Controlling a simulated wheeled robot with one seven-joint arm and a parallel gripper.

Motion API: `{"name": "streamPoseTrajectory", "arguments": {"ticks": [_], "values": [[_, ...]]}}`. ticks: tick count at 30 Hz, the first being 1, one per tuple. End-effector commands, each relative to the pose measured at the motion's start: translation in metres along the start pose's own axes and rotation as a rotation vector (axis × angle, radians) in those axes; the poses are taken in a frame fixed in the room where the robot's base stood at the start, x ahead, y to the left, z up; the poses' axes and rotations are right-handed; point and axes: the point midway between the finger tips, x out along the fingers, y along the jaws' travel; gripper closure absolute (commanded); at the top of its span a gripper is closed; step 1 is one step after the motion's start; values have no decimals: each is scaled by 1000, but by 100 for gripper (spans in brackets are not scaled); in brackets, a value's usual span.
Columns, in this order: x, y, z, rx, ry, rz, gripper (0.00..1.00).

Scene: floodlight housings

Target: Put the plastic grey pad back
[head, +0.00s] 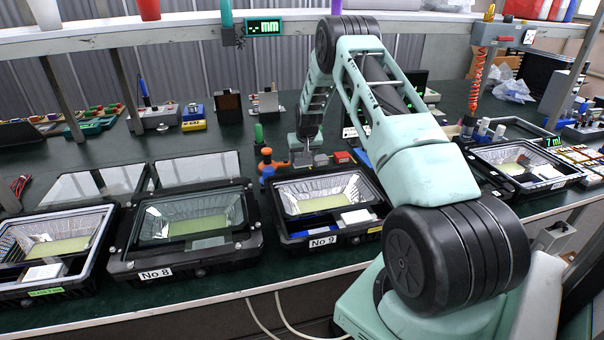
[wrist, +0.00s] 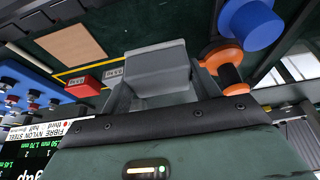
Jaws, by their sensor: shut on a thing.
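My gripper (wrist: 160,92) is shut on the plastic grey pad (wrist: 158,65), a plain grey block between its two fingers in the wrist view. In the head view my gripper (head: 308,160) is over the green bench top, just behind the floodlight housing marked No 9 (head: 327,240). The pad is small there and hard to tell from the fingers. I cannot tell whether the pad touches the bench.
Beside the gripper stand an orange spool-like thing (wrist: 226,60) and a blue one (wrist: 248,22). Housing No 8 (head: 156,274) stands left of No 9.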

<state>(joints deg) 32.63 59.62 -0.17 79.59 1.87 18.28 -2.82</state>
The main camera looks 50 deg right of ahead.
Motion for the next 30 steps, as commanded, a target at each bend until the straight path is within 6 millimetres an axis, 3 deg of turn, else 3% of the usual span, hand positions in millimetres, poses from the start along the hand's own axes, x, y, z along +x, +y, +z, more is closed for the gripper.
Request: {"name": "streamPoseTrajectory", "arguments": {"ticks": [15, 26, 27, 29, 30], "values": [[53, 0, 22, 0, 0, 0, 60], [60, 0, 25, 0, 1, 0, 60], [60, 0, 25, 0, 1, 0, 36], [59, 0, 24, 0, 1, 0, 19], [59, 0, 24, 0, 1, 0, 17]]}}
